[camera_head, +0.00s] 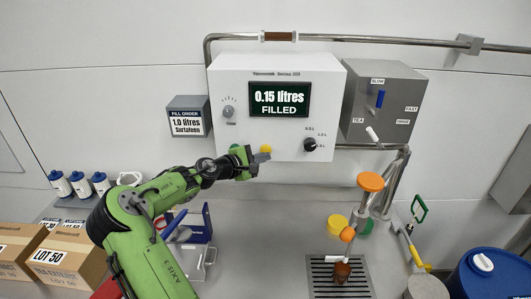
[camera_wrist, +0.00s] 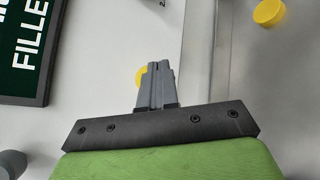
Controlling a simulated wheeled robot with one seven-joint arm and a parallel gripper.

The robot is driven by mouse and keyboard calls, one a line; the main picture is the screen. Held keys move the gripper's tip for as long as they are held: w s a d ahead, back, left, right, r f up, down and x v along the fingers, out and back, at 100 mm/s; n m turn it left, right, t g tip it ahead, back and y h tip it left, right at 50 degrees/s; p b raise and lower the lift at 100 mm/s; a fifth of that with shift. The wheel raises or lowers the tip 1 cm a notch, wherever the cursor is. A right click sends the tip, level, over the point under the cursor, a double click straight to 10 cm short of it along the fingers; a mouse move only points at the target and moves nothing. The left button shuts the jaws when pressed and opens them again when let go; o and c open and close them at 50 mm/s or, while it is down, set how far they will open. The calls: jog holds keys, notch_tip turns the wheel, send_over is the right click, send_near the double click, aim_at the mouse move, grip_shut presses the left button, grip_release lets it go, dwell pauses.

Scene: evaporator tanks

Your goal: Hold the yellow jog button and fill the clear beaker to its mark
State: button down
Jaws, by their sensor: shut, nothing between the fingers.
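The yellow jog button (camera_head: 265,149) is on the lower front of the white control box. My gripper (camera_head: 264,157) is shut and empty, its fingertips at the button. In the wrist view the closed fingers (camera_wrist: 156,66) cover part of the button (camera_wrist: 139,77); I cannot tell whether they touch or press it. The box's display (camera_head: 279,100) reads "0.15 litres FILLED". A small beaker (camera_head: 342,271), looking amber-brown, stands on the drain grate (camera_head: 325,287) below the orange-tipped spout (camera_head: 348,234). Its mark and liquid level are too small to make out.
A fill order sign (camera_head: 187,121) reads "1.0 litres". A grey box (camera_head: 385,105) with a blue lever is to the right. Cardboard boxes (camera_head: 68,257) and white bottles (camera_head: 80,184) are at left, a blue drum (camera_head: 490,273) at right. Pipework rises beside the spout.

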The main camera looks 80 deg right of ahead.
jog(key=shift+a, duration=0.2)
jog(key=shift+s+a+b, duration=0.1)
jog(key=shift+s+a, duration=0.1)
jog(key=shift+a, duration=0.6)
jog(key=shift+s+a+b, duration=0.1)
jog(key=shift+s+a, duration=0.1)
jog(key=shift+a, duration=0.55)
jog(key=shift+s+a+b, duration=0.1)
jog(key=shift+s+a, duration=0.1)
jog(key=shift+a, duration=0.6)
